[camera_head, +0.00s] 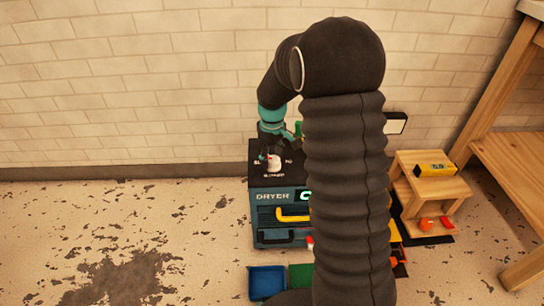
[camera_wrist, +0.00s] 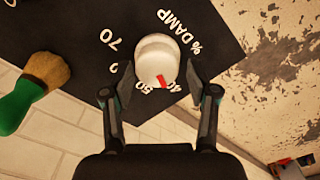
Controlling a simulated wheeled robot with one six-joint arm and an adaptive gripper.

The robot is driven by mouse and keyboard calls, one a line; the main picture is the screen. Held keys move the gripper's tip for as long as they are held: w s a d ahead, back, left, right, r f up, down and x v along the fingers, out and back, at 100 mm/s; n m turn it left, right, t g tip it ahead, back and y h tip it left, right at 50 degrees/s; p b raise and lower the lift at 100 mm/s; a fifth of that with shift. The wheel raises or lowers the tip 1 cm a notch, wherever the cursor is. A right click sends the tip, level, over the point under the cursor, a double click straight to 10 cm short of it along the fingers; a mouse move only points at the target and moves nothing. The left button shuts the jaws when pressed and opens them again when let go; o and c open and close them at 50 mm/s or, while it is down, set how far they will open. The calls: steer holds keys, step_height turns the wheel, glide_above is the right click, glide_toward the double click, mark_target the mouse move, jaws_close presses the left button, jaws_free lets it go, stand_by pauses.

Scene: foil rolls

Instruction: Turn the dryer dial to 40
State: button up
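The dryer dial (camera_wrist: 157,58) is a white round knob on a black panel in the wrist view. Its red mark (camera_wrist: 162,80) faces the printed 50 and 40 side; I cannot tell exactly which number it meets. My gripper (camera_wrist: 158,78) is open, with one finger on each side of the dial and gaps between fingers and knob. In the head view the white dial (camera_head: 274,161) sits on top of the dark blue dryer (camera_head: 264,216), with my gripper (camera_head: 272,149) close at its far side. My arm hides much of the dryer's right part.
A green-handled brush (camera_wrist: 38,88) lies on the panel at left in the wrist view. A wooden stand (camera_head: 432,190) with a yellow box (camera_head: 437,169) is right of the dryer. A blue bin (camera_head: 267,283) stands in front. The floor at left is clear.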

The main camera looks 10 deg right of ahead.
mark_target(273, 159)
steer(key=shift+d, duration=0.15)
steer(key=shift+r, duration=0.25)
step_height(273, 159, up, 12)
steer(key=shift+f, duration=0.2)
stand_by(0.6)
